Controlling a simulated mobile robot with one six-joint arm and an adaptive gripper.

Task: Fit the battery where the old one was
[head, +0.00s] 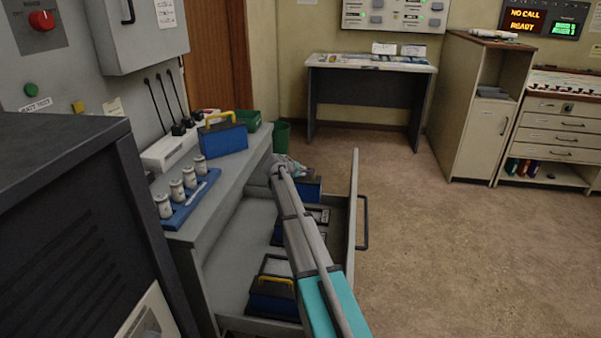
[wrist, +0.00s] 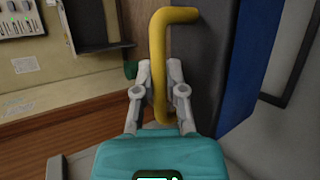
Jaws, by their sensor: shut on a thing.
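My gripper (wrist: 160,92) is shut on the yellow handle (wrist: 170,16) of a blue battery (wrist: 245,60) with a dark grey top. In the head view, my gripper (head: 281,172) is over the far part of the open drawer, and the blue block (head: 311,187) beside it appears to be that battery, partly hidden by my arm. I cannot tell whether its base touches anything. Another blue battery (head: 274,303) with a yellow handle sits in the near part of the drawer. A third blue battery (head: 225,141) with a yellow handle stands on the grey bench top.
The open drawer (head: 353,200) has tall walls and more dark and blue units inside, partly behind my arm. A blue rack (head: 194,205) with several white jars stands on the bench (head: 236,165). A green bin (head: 282,136) stands behind. The floor to the right is clear.

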